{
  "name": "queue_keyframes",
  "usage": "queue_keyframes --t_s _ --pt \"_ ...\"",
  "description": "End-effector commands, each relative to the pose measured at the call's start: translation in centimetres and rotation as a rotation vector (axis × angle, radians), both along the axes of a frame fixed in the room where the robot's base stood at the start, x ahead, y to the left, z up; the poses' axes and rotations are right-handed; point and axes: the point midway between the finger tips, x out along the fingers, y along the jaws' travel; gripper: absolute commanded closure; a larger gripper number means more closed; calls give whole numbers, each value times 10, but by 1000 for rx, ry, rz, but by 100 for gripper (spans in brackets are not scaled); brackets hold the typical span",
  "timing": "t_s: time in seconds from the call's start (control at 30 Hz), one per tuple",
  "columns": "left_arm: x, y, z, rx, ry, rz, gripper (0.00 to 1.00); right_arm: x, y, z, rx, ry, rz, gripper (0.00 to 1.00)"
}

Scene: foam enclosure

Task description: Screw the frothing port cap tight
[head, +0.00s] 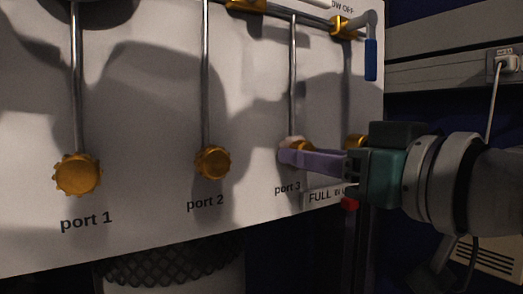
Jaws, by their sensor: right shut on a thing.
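A white panel (140,215) fills the left and middle of the head view. It carries gold knobbed caps at the lower ends of thin metal pipes. One cap (78,174) is above the label "port 1", another (213,162) above "port 2". My right gripper (290,153) comes in from the right with purple fingers shut on the port 3 cap. Whether that cap sits tight cannot be seen. My left gripper is not in view.
Another gold part (355,142) shows behind my right gripper. A blue-handled valve (371,58) hangs at the panel's upper right, above my right arm. A sign (322,196) reading "FULL" is below port 3. A socket with a white plug (504,64) is at far right.

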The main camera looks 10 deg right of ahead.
Motion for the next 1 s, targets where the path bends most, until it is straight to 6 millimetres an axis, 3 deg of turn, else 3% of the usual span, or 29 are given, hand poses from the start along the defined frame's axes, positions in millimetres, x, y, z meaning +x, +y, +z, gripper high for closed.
queue_keyframes --t_s 0.5,1.0 --pt "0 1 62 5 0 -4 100 0 0 4 308 118 -2 100" --pt "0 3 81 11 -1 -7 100 0 0 0 470 172 0 100"
